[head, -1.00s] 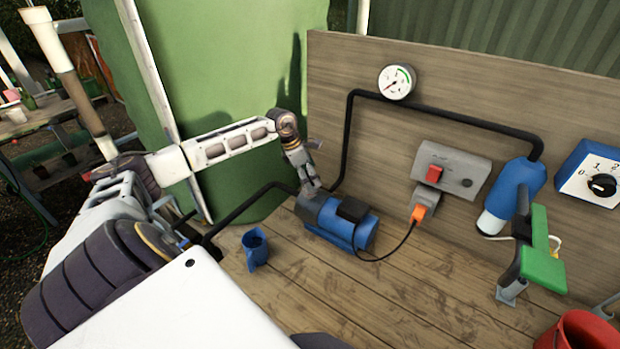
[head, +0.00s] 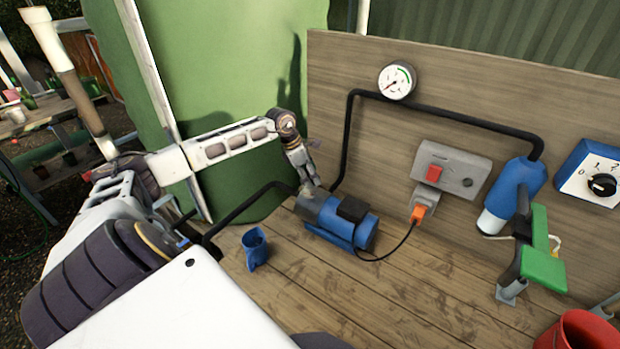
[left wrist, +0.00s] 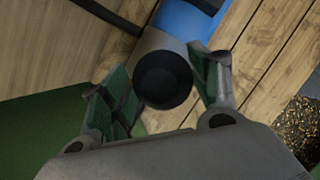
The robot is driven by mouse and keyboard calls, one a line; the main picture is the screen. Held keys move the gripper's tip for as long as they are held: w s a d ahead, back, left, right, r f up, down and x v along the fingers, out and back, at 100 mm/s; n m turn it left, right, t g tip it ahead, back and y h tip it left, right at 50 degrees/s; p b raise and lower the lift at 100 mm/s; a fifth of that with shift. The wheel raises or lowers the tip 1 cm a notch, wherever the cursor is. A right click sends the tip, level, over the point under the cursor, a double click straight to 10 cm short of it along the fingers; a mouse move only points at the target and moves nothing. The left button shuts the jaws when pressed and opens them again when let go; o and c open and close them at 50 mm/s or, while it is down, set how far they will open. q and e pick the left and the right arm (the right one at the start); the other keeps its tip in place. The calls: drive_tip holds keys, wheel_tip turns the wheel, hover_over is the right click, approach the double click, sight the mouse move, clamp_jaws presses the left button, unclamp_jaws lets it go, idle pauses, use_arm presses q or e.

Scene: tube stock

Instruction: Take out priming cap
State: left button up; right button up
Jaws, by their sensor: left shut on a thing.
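The priming cap (left wrist: 163,80) is a round black cap seen end-on in the left wrist view, at the end of the blue and grey pump (left wrist: 185,22). My left gripper (left wrist: 163,92) has its green-padded fingers on either side of the cap and is shut on it. In the head view the blue pump (head: 340,221) lies on the wooden bench, and my left gripper (head: 308,183) reaches down to its left end. The cap is hidden there, and I cannot tell whether it is seated or loose. My right gripper is in neither view.
A black pipe (head: 450,116) runs from the pump up past a gauge (head: 397,81). An orange plug (head: 419,213), a green-handled fitting (head: 543,268) and a red bucket (head: 580,333) are to the right. The front bench is clear.

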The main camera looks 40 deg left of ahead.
use_arm(q)
drive_tip(key=shift+r, duration=0.1)
wheel_tip(320, 180, up, 8)
drive_tip(key=shift+b, duration=0.95)
drive_tip(key=shift+r, duration=0.95)
